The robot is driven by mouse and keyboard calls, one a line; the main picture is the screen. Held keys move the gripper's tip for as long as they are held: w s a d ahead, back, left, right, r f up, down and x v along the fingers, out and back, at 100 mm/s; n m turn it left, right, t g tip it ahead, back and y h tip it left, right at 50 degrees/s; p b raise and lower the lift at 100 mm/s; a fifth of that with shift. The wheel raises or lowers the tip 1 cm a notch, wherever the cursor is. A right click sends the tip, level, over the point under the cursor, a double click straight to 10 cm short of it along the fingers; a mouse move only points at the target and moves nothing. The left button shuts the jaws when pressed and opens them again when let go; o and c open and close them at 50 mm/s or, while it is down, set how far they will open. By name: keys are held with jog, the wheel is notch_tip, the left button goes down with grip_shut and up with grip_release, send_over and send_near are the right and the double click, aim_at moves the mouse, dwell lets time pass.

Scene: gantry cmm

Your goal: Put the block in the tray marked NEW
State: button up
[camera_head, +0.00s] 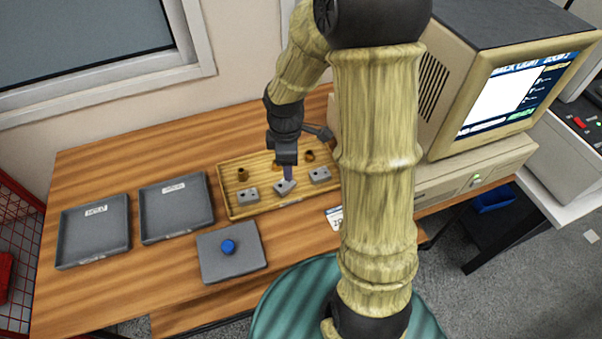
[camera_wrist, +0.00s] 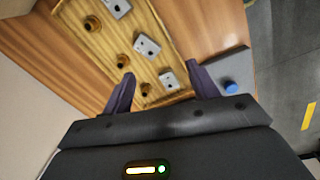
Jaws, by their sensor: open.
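Three grey blocks with holes sit in a shallow wooden tray: a left block (camera_head: 248,195), a middle block (camera_head: 285,188) and a right block (camera_head: 320,174). My gripper (camera_head: 287,176) points down over the middle block in the head view. In the wrist view, my gripper (camera_wrist: 160,72) has its fingers wide apart and nothing held; one block (camera_wrist: 168,81) shows between them, another block (camera_wrist: 147,46) just beyond the tips. Two grey trays, a far-left tray (camera_head: 72,240) and a second tray (camera_head: 152,222), look empty. Their labels are too small to read.
Brown cylinders (camera_head: 242,175) stand behind the blocks in the wooden tray (camera_head: 232,214). A grey plate with a blue knob (camera_head: 228,246) lies in front. A beige monitor (camera_head: 500,100) stands at right. Bare wood surrounds the grey trays. My arm hides part of the table.

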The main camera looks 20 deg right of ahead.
jog(key=s+r+m+t, duration=0.1)
jog(key=s+r+m, duration=0.4)
jog(key=s+m, duration=0.4)
jog(key=m, duration=0.5)
jog(key=shift+s+t, duration=0.25)
jog(key=shift+t, duration=0.15)
jog(key=shift+d, duration=0.15)
jog(key=shift+c, duration=0.2)
jog(key=c, duration=0.4)
jog(key=shift+c, duration=0.3)
